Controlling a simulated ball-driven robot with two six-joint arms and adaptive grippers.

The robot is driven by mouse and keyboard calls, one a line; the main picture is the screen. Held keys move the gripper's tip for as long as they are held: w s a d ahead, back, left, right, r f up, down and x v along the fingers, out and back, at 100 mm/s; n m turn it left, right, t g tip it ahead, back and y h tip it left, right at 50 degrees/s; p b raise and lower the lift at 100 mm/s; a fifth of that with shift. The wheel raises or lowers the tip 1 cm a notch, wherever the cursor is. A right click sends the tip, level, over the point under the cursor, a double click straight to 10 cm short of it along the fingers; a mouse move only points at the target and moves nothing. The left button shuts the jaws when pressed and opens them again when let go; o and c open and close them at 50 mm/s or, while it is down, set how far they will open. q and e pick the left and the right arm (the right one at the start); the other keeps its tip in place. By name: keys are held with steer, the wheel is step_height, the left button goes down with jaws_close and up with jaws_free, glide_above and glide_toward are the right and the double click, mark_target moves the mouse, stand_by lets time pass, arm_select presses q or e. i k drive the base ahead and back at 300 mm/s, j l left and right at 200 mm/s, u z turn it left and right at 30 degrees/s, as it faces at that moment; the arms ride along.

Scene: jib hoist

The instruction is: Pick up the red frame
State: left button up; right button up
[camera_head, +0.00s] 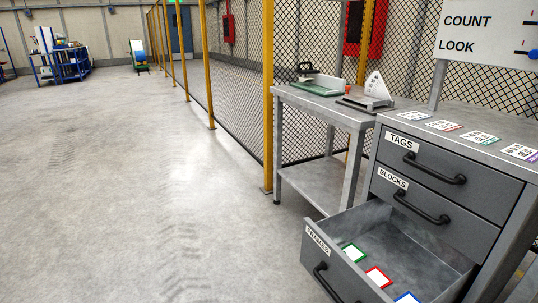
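The red frame (378,277) lies flat in the open bottom drawer (428,254), which is labelled FRAMES. It has a red border around a white middle. A green frame (354,253) lies to its left and a blue frame (407,298) to its right, partly cut off by the picture's bottom edge. Neither of my grippers shows in the head view.
The grey cabinet's TAGS drawer (449,167) and BLOCKS drawer (436,202) are shut above the open one. Several cards lie on the cabinet top (468,118). A grey metal table (316,103) stands to the left, before a mesh fence (240,75). The floor (130,190) at left is clear.

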mark_target(375, 273)
steer(key=z, duration=1)
